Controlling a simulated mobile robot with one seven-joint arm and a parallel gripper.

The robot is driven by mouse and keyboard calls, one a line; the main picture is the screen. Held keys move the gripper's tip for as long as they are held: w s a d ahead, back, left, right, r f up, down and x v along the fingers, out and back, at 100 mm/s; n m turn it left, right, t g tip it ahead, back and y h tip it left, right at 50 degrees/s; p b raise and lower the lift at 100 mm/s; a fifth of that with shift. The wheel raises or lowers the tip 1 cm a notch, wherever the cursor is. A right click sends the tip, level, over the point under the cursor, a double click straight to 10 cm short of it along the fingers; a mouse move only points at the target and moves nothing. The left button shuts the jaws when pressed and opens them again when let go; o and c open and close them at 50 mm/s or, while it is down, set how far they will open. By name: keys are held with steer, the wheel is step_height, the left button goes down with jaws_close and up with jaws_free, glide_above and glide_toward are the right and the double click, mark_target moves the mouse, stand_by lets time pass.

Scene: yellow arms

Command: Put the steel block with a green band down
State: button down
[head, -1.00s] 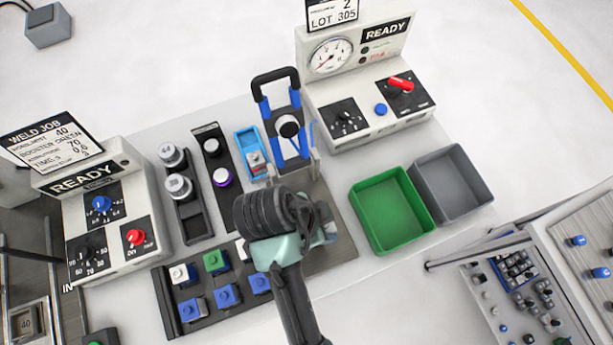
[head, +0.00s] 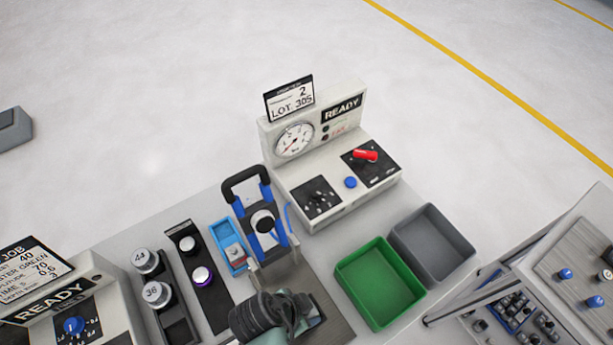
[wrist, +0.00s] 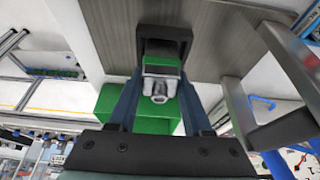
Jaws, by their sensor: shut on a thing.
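My gripper (wrist: 163,72) is shut on the steel block with a green band (wrist: 162,66), seen between the two fingers in the wrist view. The block's grey metal end, with a round fitting, points toward the camera. A dark bracket-shaped piece (wrist: 164,32) is around its far end; I cannot tell whether they touch. In the head view my dark wrist covers the fingertips and block, just in front of the blue-framed clamp fixture (head: 262,217) and over the grey plate (head: 326,318).
A green bin (head: 378,288) and a grey bin (head: 433,248) stand to the right. A gauge unit (head: 315,165) stands behind. A blue tray (head: 228,240) with a small block and a dark rack (head: 176,322) with knobbed weights are on the left.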

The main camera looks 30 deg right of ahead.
steer(key=shift+w+f, duration=0.1)
steer(key=shift+f, duration=0.05)
steer(key=shift+f, duration=0.15)
steer(key=shift+c, duration=1.6)
jaws_free()
steer(key=v, duration=1.2)
steer(key=shift+b, duration=0.4)
